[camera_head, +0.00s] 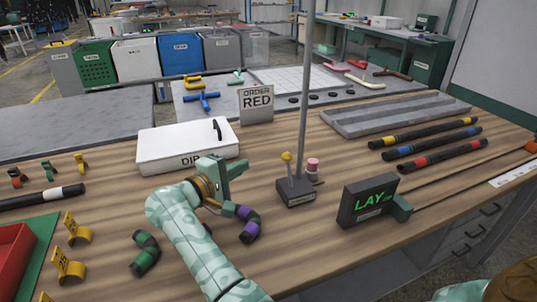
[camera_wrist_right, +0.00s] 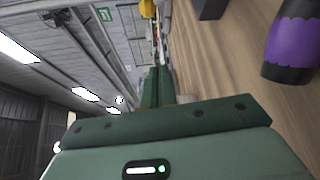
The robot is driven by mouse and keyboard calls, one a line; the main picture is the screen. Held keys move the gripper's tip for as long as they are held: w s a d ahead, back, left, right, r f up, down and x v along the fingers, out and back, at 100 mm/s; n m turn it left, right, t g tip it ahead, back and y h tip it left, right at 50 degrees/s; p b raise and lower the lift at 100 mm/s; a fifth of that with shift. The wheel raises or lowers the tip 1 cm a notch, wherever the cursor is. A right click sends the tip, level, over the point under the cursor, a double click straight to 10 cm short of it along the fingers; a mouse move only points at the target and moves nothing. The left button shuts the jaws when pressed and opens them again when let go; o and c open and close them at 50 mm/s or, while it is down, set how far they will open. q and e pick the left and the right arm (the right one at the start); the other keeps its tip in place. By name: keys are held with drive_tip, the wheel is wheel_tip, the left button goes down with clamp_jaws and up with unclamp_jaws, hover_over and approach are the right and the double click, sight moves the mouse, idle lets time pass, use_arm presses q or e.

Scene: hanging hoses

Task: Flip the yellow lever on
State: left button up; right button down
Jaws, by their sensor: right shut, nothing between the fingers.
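The yellow lever (camera_head: 287,157) has a round knob on a thin stem, standing nearly upright on a small dark box (camera_head: 296,192) at the foot of a grey pole. My right gripper (camera_head: 232,164) is shut and empty, above the table to the left of the lever and apart from it. In the right wrist view its green fingers (camera_wrist_right: 155,88) are together. A yellow patch (camera_wrist_right: 148,8) shows beyond their tips, probably the lever's knob. My left gripper is not in view.
A pink knob (camera_head: 312,164) stands right of the lever. The grey pole (camera_head: 304,90) rises behind it. A purple-and-black hose piece (camera_head: 248,222) lies below my right gripper. A white box (camera_head: 187,146) is behind the gripper; a dark display (camera_head: 368,199) reading LAY stands to the right.

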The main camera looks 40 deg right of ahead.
sight(289, 170)
drive_tip(key=b+x, duration=0.1)
drive_tip(key=x, duration=0.8)
drive_tip(key=shift+w+d, duration=0.1)
drive_tip(key=shift+d, duration=0.05)
drive_tip(key=shift+s+d+r+p, duration=0.2)
drive_tip(key=shift+s+p, duration=0.1)
drive_tip(key=shift+s, duration=0.65)
drive_tip(key=shift+s+d+r+p, duration=0.1)
drive_tip(key=shift+s+r+p, duration=0.15)
drive_tip(key=shift+s, duration=0.7)
